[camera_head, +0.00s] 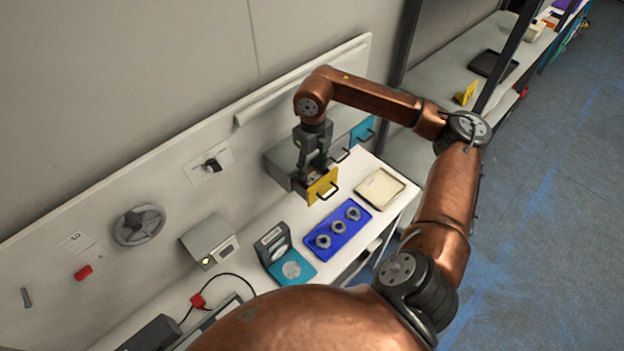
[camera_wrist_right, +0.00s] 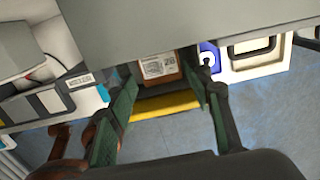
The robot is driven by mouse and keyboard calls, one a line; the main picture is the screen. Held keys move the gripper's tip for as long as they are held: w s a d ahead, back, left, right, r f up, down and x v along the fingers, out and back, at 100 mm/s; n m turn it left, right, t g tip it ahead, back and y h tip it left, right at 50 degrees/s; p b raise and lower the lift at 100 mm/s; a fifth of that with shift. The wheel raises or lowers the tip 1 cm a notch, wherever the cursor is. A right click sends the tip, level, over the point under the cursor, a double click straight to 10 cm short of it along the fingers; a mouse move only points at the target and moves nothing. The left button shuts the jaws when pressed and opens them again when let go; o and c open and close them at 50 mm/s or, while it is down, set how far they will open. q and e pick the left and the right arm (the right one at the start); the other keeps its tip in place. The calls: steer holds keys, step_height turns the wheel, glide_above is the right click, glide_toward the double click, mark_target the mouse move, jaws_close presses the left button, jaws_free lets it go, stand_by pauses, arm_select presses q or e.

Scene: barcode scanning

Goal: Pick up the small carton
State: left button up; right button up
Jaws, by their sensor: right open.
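The small carton (camera_wrist_right: 158,68) is brown with a white printed label. In the wrist view it sits in the pulled-out drawer with the yellow front (camera_wrist_right: 168,104), under the grey cabinet edge. In the head view the yellow drawer front (camera_head: 322,186) shows at the grey cabinet (camera_head: 282,170), and the carton is mostly hidden by my gripper. My right gripper (camera_head: 314,166) points down over this drawer. In the wrist view its open fingers (camera_wrist_right: 163,88) stand to the left and right of the carton; I cannot tell whether they touch it. My left gripper is not in view.
A blue tray (camera_head: 338,242) with three round metal parts and a cream tray (camera_head: 395,188) lie on the bench near the drawer. A scale-like device with a teal base (camera_head: 303,271) and a grey box (camera_head: 208,238) stand further left. The cabinet top (camera_wrist_right: 185,25) overhangs close to my fingers.

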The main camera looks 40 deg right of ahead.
mark_target(312, 178)
steer(key=f, duration=0.2)
steer(key=f+p, duration=0.1)
steer(key=f, duration=0.1)
steer(key=shift+w, duration=0.25)
steer(key=shift+c, duration=0.2)
steer(key=c, duration=0.9)
